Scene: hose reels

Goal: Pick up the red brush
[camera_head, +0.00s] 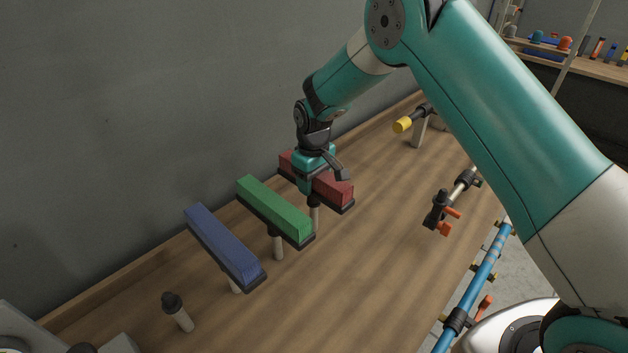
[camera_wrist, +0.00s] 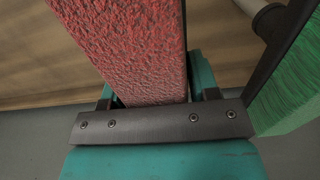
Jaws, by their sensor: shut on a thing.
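The red brush (camera_head: 334,190) is the rightmost of three brushes on the wooden table in the head view. Its red block lies on a dark base over a pale post. My gripper (camera_head: 315,173) is over its middle, shut on it. In the wrist view the red brush (camera_wrist: 130,45) runs between the teal jaws of my gripper (camera_wrist: 152,98). The gripper hides part of the red block. I cannot tell whether the brush is clear of the table.
A green brush (camera_head: 274,208) stands close on the left, and its bristles show near the jaw in the wrist view (camera_wrist: 290,85). A blue brush (camera_head: 225,245) stands further left. A wall rises behind. A black-and-orange nozzle (camera_head: 440,214) lies right. The front middle of the table (camera_head: 350,270) is clear.

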